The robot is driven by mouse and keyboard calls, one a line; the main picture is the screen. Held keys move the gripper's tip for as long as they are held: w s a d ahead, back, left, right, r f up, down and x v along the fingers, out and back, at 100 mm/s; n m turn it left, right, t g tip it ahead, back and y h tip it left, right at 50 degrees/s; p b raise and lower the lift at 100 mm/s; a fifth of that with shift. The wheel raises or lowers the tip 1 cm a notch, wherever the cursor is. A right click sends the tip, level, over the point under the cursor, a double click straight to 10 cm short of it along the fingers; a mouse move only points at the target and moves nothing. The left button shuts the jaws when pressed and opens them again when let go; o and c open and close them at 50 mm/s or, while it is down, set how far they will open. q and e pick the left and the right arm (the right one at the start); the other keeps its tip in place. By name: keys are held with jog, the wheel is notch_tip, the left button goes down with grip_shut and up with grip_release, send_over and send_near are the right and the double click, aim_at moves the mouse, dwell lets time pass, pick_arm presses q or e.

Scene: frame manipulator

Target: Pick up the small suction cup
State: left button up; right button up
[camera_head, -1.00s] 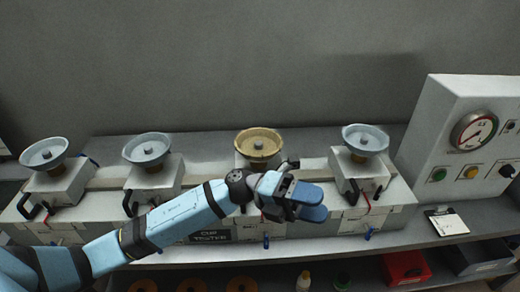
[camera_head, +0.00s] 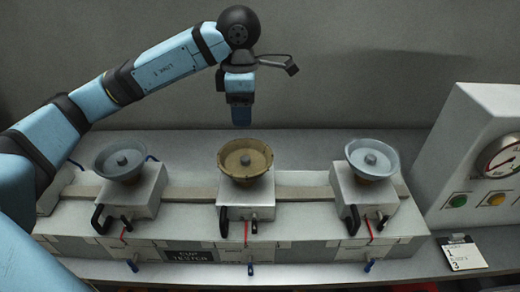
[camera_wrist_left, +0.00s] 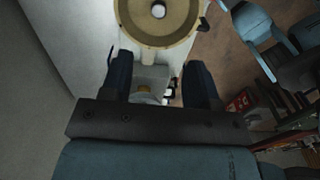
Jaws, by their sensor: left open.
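Three suction cups show in the head view, each on its own white block: a grey-blue one (camera_head: 119,162) at left, a tan one (camera_head: 245,160) in the middle, a grey-blue one (camera_head: 372,158) at right. I cannot tell by size which the task calls small. My left gripper (camera_head: 240,124) points down above and behind the tan cup, apart from it. In the left wrist view its open fingers (camera_wrist_left: 158,85) are empty, and the tan cup (camera_wrist_left: 181,28) lies at the top edge, partly cut off. I do not make out a right gripper.
The blocks have black handles and stand on a long white bench fixture with a "CUP TESTER" plate (camera_head: 189,256). A gauge panel (camera_head: 480,160) with buttons stands at right, a clipboard (camera_head: 463,252) before it. The grey wall is close behind.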

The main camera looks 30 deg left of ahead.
pick_arm(q)
jog(key=p, duration=0.2)
send_over(245, 158)
notch_tip(245, 158, down, 8)
jog(key=shift+s+r, duration=0.15)
jog(key=shift+f, duration=0.5)
notch_tip(245, 158, down, 4)
jog(key=shift+r+p, duration=0.15)
jog(key=shift+p, duration=0.75)
jog(key=shift+f, duration=0.45)
pick_arm(e)
jog(key=r, duration=0.2)
jog(key=s+r, duration=0.1)
jog(key=shift+s+d, duration=0.1)
jog(key=shift+d, duration=0.15)
pick_arm(q)
grip_shut()
